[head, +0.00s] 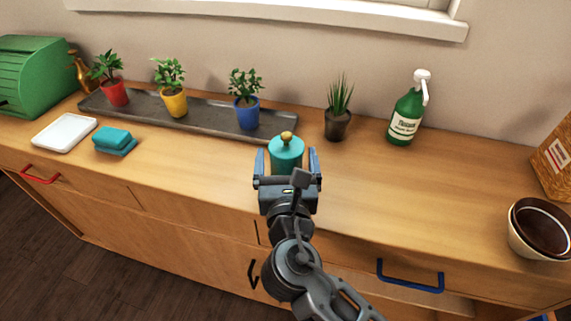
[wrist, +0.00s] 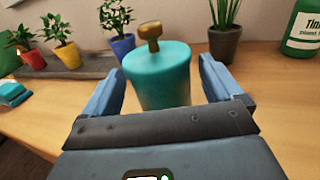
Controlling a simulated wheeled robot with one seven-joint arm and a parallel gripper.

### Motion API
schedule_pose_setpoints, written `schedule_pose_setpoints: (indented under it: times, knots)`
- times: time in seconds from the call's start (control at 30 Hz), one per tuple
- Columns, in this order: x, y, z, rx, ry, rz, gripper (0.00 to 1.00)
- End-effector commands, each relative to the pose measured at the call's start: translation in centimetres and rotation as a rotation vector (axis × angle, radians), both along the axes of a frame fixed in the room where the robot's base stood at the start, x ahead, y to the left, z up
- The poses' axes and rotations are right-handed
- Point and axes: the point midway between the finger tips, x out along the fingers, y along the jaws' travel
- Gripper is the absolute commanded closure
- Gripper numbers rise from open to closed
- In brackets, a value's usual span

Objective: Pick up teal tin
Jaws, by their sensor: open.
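The teal tin (head: 286,152) is a round canister with a brass knob on its lid. It stands upright on the wooden counter in the middle of the head view. My gripper (head: 287,163) is open, with one blue finger on each side of the tin. In the wrist view the tin (wrist: 158,78) stands between the two spread fingers of my gripper (wrist: 160,88), with a visible gap to the right finger. The left finger's gap is narrower, and I cannot tell if it touches. The tin's lower part is hidden behind my gripper.
A dark tray (head: 205,115) with several potted plants runs along the back. A spiky plant (head: 338,110) and a green bottle (head: 405,118) stand behind right. Teal sponges (head: 114,141) and a white dish (head: 64,132) lie left. Bowls (head: 540,230) sit far right. The counter right of the tin is clear.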

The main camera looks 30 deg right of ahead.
Motion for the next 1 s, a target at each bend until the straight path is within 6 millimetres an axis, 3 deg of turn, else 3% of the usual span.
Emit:
schedule_pose_setpoints:
  times: [0.2, 0.5, 1.0]
  knots:
    - [2.6, -1.4, 0.1, 0.001, 0.000, -0.002, 0.07]
    - [3.0, -1.6, 0.0, 0.001, 0.000, 0.000, 0.07]
    - [2.9, -1.6, 0.1, 0.001, 0.000, 0.000, 0.54]
